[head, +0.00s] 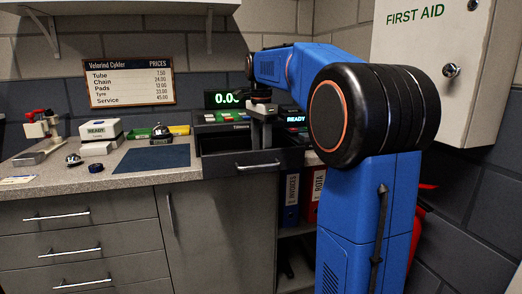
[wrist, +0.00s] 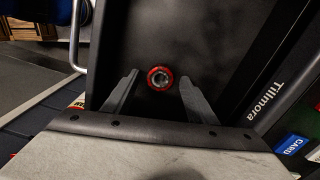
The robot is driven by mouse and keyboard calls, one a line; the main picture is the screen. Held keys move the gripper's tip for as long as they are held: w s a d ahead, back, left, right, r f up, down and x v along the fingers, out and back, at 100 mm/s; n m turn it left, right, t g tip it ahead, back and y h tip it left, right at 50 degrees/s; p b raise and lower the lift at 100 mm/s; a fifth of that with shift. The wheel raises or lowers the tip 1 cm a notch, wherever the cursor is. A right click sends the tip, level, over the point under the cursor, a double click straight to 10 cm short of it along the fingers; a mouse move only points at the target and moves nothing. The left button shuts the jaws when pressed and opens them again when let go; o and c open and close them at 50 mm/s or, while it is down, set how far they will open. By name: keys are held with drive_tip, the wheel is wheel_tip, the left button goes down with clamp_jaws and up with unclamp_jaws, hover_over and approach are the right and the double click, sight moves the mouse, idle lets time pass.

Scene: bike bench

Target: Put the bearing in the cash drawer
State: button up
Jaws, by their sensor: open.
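The bearing (wrist: 158,78), a small ring with a red rim and a pale metal centre, lies on the dark floor of the open cash drawer (wrist: 130,30) in the wrist view. My gripper (wrist: 159,84) is open, with one finger on each side of the bearing and a visible gap to both. In the head view the cash drawer (head: 225,165) sticks out below the till (head: 220,122), its handle towards the front. My gripper (head: 262,138) reaches down over the drawer there. The bearing is hidden in the head view by the drawer's front.
A blue mat (head: 153,158) lies on the counter left of the drawer. Binders (head: 291,200) fill the shelf below. A first aid cabinet (head: 430,70) hangs at right.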

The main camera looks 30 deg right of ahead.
wheel_tip(320, 180, up, 11)
drive_tip(key=shift+r, duration=0.15)
drive_tip(key=shift+s, duration=0.15)
idle(0.6)
